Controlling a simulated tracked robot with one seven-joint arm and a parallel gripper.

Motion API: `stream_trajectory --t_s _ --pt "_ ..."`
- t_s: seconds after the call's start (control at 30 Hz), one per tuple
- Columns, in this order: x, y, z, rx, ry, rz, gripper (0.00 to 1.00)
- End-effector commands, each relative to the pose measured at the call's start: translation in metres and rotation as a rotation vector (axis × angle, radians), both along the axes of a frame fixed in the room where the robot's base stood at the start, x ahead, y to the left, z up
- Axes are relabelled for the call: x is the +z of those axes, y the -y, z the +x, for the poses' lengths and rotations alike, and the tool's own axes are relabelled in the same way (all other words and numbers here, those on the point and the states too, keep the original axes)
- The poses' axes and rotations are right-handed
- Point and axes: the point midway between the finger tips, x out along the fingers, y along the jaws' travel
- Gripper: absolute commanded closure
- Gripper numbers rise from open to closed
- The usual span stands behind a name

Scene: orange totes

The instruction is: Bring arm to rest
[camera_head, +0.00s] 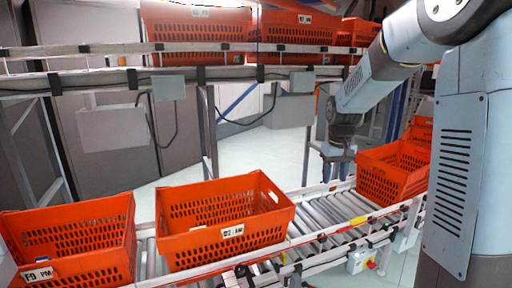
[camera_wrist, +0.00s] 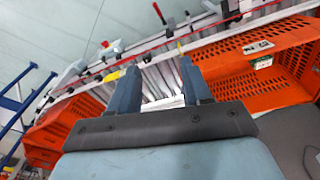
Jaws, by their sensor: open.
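My arm reaches from the right of the head view. My gripper (camera_head: 338,158) points down beside the far tote, above the far side of the roller conveyor. In the wrist view my gripper (camera_wrist: 160,88) shows two dark blue-grey fingers spread apart with nothing between them. Conveyor rollers and a rail show beyond the fingertips.
Orange totes stand on the roller conveyor: one at the middle (camera_head: 222,226), one at the left (camera_head: 75,240) and one at the right (camera_head: 385,170). More totes (camera_head: 198,24) sit on an upper rack (camera_head: 110,48). Pale floor (camera_head: 285,150) is open behind the conveyor.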

Motion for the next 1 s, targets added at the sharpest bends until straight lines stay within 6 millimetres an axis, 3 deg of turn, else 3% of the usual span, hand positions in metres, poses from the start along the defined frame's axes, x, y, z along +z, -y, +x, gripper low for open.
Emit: stream_trajectory --t_s 0.2,0.5,0.73,1.0 --pt "0.043 -0.002 -0.051 -0.026 0.076 0.009 0.52" --pt "0.082 -0.005 -0.123 -0.058 0.175 0.024 0.52" --pt "0.099 -0.007 -0.178 -0.084 0.25 0.035 0.52" --pt "0.104 -0.008 -0.241 -0.112 0.336 0.05 0.52"
